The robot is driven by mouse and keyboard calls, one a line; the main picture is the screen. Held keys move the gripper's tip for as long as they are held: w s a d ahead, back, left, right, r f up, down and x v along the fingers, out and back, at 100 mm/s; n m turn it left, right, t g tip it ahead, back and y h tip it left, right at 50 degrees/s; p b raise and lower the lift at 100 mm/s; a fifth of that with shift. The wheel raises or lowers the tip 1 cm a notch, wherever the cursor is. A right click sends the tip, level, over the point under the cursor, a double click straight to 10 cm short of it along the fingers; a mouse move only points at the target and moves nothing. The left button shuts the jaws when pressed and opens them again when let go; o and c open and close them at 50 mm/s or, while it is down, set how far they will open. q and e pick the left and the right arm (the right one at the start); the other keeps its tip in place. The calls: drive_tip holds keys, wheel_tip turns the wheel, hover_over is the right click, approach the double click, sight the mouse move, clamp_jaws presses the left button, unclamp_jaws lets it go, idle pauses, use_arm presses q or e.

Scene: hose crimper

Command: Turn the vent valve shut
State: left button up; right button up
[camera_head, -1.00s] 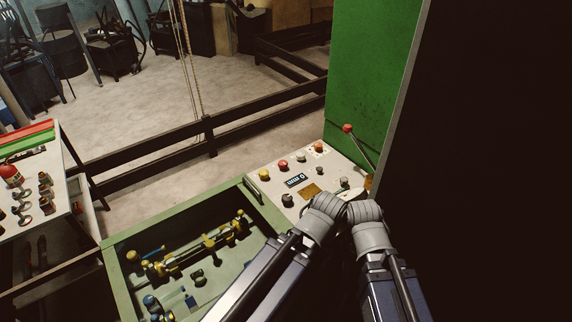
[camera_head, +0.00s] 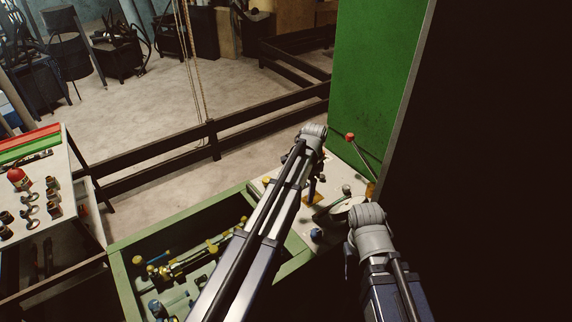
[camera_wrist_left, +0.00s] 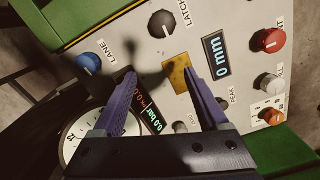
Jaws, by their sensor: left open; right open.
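The cream control panel (camera_head: 268,183) lies in front of the green cabinet, and none of its controls can be read as the vent valve. In the left wrist view the panel has a blue knob (camera_wrist_left: 88,63), a black knob (camera_wrist_left: 161,24), a red knob (camera_wrist_left: 268,40), a grey knob (camera_wrist_left: 268,83) and an orange knob (camera_wrist_left: 271,116). My left gripper (camera_head: 314,190) points down over the panel, open and empty. In the left wrist view its fingers (camera_wrist_left: 160,76) straddle the area by a brass plate (camera_wrist_left: 177,74). My right arm is beside it; its fingers are hidden.
A round dial gauge (camera_wrist_left: 72,140) and small displays are close to my left fingers. A red-tipped lever (camera_head: 350,137) stands by the green cabinet (camera_head: 372,70). A green-rimmed tray (camera_head: 122,270) with fittings is left of the panel. A white table (camera_head: 62,160) stands farther left.

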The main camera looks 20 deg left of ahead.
use_arm(q)
drive_tip(key=w+a+m, duration=0.1)
drive_tip(key=w+a, duration=0.3)
drive_tip(key=w, duration=0.1)
drive_tip(key=w+a+r+m, duration=0.1)
drive_tip(key=w+a+m, duration=0.1)
drive_tip(key=w+a, duration=0.2)
drive_tip(key=w+a+m+p, duration=0.1)
drive_tip(key=w+a+m, duration=0.1)
drive_tip(key=w+a, duration=0.2)
drive_tip(key=shift+w+r, duration=0.2)
drive_tip(key=shift+w, duration=0.3)
drive_tip(key=shift+w+r, duration=0.2)
drive_tip(key=shift+w, duration=0.25)
wheel_tip(320, 180, down, 8)
drive_tip(key=b, duration=0.7)
drive_tip(key=shift+s+d+b, duration=0.1)
drive_tip(key=shift+d+b, duration=0.05)
drive_tip(key=shift+b, duration=0.2)
drive_tip(key=shift+r, duration=0.1)
clamp_jaws()
